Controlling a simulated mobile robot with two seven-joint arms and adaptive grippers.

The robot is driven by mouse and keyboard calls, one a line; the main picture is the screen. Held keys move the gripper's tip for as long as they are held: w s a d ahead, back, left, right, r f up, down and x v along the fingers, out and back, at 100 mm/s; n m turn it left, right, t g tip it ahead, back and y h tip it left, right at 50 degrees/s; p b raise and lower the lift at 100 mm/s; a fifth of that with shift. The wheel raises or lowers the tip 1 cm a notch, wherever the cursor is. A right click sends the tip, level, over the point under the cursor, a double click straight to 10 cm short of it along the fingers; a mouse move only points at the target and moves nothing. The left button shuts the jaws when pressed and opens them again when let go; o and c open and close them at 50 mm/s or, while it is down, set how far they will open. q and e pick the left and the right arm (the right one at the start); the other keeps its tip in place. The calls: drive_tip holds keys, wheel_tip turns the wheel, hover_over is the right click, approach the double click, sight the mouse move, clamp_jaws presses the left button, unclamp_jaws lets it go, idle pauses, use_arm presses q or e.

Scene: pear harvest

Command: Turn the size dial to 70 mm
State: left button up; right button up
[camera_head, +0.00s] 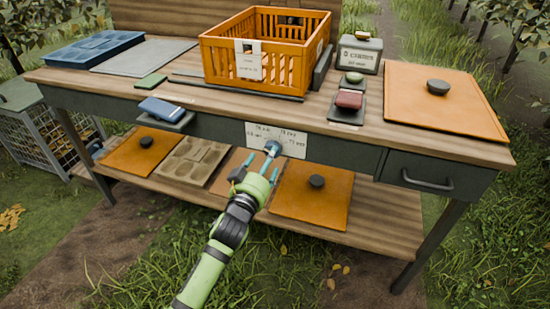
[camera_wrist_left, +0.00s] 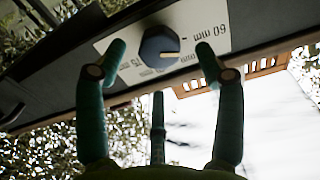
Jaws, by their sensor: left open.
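The size dial is a dark blue round knob (camera_head: 272,147) on a white label plate (camera_head: 290,142) on the bench's front. In the left wrist view the knob (camera_wrist_left: 158,46) has a pale pointer line extending to the right of its middle. The plate there (camera_wrist_left: 228,38) appears upside down, with "60 mm" legible at right and "75" at left; other marks are partly hidden or too small. My left gripper (camera_head: 262,166) is open in front of the dial. Its fingers (camera_wrist_left: 161,62) stand apart on either side of the knob, with no clear contact. My right gripper is not visible.
An orange crate (camera_head: 215,65) stands on the bench above the dial. A blue device (camera_head: 161,109) sits on a small ledge left of it, and a drawer (camera_head: 437,178) is at right. Orange boards (camera_head: 312,197) lie on the lower shelf beneath my gripper.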

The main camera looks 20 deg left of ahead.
use_arm(q)
drive_tip(key=shift+w+d+f+b, duration=0.1)
drive_tip(key=shift+w+b, duration=0.25)
drive_tip(key=shift+w, duration=2)
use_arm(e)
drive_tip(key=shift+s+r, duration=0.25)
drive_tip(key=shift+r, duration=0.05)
use_arm(q)
drive_tip(key=c, duration=1.1)
drive_tip(key=shift+c, duration=0.2)
